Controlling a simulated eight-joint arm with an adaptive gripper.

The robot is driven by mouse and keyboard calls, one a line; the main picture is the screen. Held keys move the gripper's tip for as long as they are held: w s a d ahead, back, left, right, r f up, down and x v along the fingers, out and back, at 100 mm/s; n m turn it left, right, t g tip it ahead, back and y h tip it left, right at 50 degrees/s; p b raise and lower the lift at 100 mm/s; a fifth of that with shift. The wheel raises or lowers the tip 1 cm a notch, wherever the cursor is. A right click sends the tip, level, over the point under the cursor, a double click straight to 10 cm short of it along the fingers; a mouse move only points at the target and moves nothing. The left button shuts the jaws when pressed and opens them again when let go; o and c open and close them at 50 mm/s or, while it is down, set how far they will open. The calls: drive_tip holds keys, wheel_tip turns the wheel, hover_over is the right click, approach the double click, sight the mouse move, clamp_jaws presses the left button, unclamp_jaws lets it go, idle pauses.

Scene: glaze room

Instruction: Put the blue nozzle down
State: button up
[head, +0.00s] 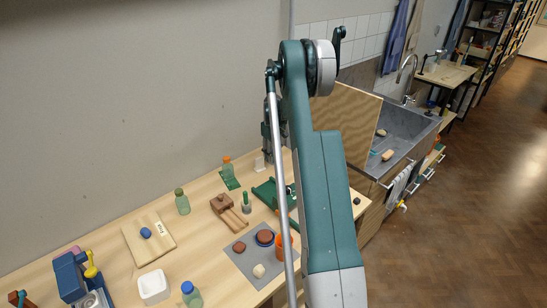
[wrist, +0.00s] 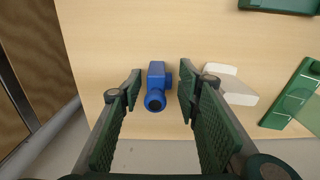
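In the wrist view, the blue nozzle (wrist: 157,83) lies between the tips of my gripper (wrist: 160,88), its round dark opening toward the bottom of the picture. My gripper is open: the green ribbed fingers stand on either side, with a narrow gap between each tip and the nozzle. The nozzle appears to rest on the light wooden table (wrist: 100,60), close to its edge. In the head view, my arm hides the gripper and the nozzle.
A whitish block (wrist: 232,88) sits right of the right finger, with green parts (wrist: 292,95) further right. In the head view, the table holds a board (head: 135,245), a grey mat (head: 240,262) with round items, bottles and a white tub (head: 153,287). A sink (head: 405,130) stands beyond.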

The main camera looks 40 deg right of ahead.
wheel_tip(320, 180, up, 12)
drive_tip(key=shift+f, duration=0.15)
idle(0.4)
drive_tip(key=shift+a, duration=0.1)
idle(0.5)
drive_tip(key=s+a+r+t, duration=0.1)
drive_tip(key=s+a+r, duration=0.3)
drive_tip(key=a+r, duration=0.5)
drive_tip(key=s+a+r+t+h, duration=0.1)
drive_tip(key=s+a+r, duration=0.35)
drive_tip(key=a, duration=0.75)
drive_tip(key=s+a+r+t, duration=0.1)
drive_tip(key=s+a+r, duration=0.3)
drive_tip(key=a+r, duration=0.55)
drive_tip(key=s+a+t, duration=0.2)
drive_tip(key=s+a, duration=1.1)
drive_tip(key=a, duration=0.2)
drive_tip(key=s+a+f+t, duration=0.1)
drive_tip(key=s+a+f, duration=0.1)
drive_tip(key=s+a, duration=0.2)
drive_tip(key=s+a+f+t+y, duration=0.1)
drive_tip(key=s+a+f, duration=0.2)
drive_tip(key=s, duration=0.7)
drive_tip(key=shift+s+a, duration=0.35)
drive_tip(key=shift+a, duration=0.9)
